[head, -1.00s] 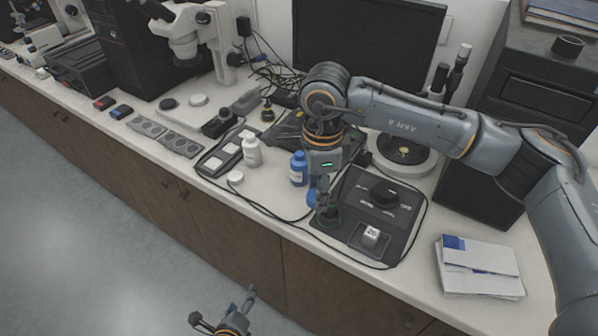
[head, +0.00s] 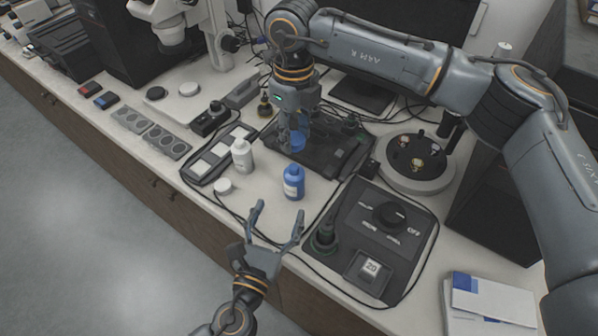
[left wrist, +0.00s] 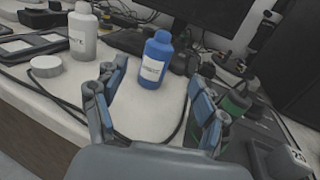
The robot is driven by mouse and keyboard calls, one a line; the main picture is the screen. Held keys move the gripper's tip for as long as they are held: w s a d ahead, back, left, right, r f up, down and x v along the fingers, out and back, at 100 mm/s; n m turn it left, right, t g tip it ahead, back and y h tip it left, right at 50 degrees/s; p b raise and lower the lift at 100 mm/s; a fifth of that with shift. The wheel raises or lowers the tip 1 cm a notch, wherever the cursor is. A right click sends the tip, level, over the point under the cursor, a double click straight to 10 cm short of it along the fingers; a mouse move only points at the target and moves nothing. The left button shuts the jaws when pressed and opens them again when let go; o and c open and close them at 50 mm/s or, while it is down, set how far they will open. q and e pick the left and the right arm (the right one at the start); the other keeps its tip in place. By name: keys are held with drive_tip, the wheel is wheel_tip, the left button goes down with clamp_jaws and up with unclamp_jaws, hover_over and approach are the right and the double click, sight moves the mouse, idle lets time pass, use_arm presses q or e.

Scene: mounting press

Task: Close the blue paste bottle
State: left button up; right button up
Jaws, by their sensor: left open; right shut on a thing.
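The blue paste bottle (head: 293,183) stands upright on the white counter with a white label, its narrow neck bare. In the left wrist view the bottle (left wrist: 154,62) stands just beyond my left fingers. My left gripper (head: 280,212) is open and empty in front of the bottle, at the counter's front edge. My right gripper (head: 294,128) is shut on the blue cap (head: 297,143). It holds the cap behind the bottle and apart from it. The fingers partly hide the cap.
A white bottle (head: 242,155) and a loose white cap (head: 223,186) stand left of the blue bottle. A dark control panel (head: 374,232) with a knob and a green-rimmed part (head: 323,238) lies to the right. Cables run along the front edge.

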use_arm(q)
drive_tip(key=shift+s+a+r, duration=0.15)
drive_tip(key=shift+s+a, duration=0.05)
drive_tip(key=shift+s, duration=0.25)
use_arm(e)
drive_tip(key=shift+s+a+r, duration=0.2)
drive_tip(key=shift+s+r, duration=0.05)
drive_tip(key=shift+s, duration=0.25)
use_arm(q)
drive_tip(key=shift+w+d, duration=0.15)
drive_tip(key=shift+w, duration=0.2)
use_arm(e)
drive_tip(key=shift+w+d+f, duration=0.1)
drive_tip(key=shift+w+f, duration=0.05)
use_arm(q)
drive_tip(key=x, duration=1.1)
drive_tip(key=shift+w+d, duration=0.1)
drive_tip(key=shift+w, duration=0.25)
use_arm(e)
drive_tip(key=shift+w, duration=0.1)
use_arm(q)
clamp_jaws()
use_arm(e)
hover_over(294, 167)
drive_tip(key=shift+f, duration=2.5)
